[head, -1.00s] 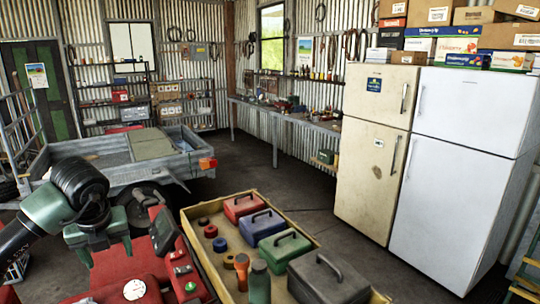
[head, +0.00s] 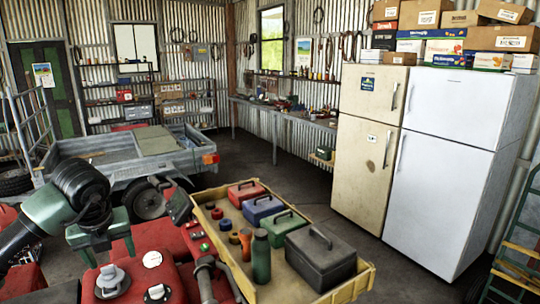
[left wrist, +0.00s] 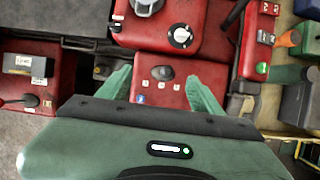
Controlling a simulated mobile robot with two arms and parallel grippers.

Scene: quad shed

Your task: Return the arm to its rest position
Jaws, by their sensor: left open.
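My left arm comes in from the left in the head view, with green and black links. My left gripper (head: 105,252) points down above red equipment. Its green fingers also show in the left wrist view (left wrist: 160,88), spread apart with nothing held between them. A red box with small knobs (left wrist: 160,74) lies beyond and between the fingertips in that view. I cannot tell how far the fingers are from it. My right gripper is not in view.
Red containers with round caps (head: 140,282) stand below my left arm. To their right is a yellow-rimmed tray (head: 350,290) holding toolboxes and bottles. A grey trailer (head: 70,150) stands behind. Two fridges (head: 445,160) stand at right. Open floor (head: 270,165) lies between trailer and fridges.

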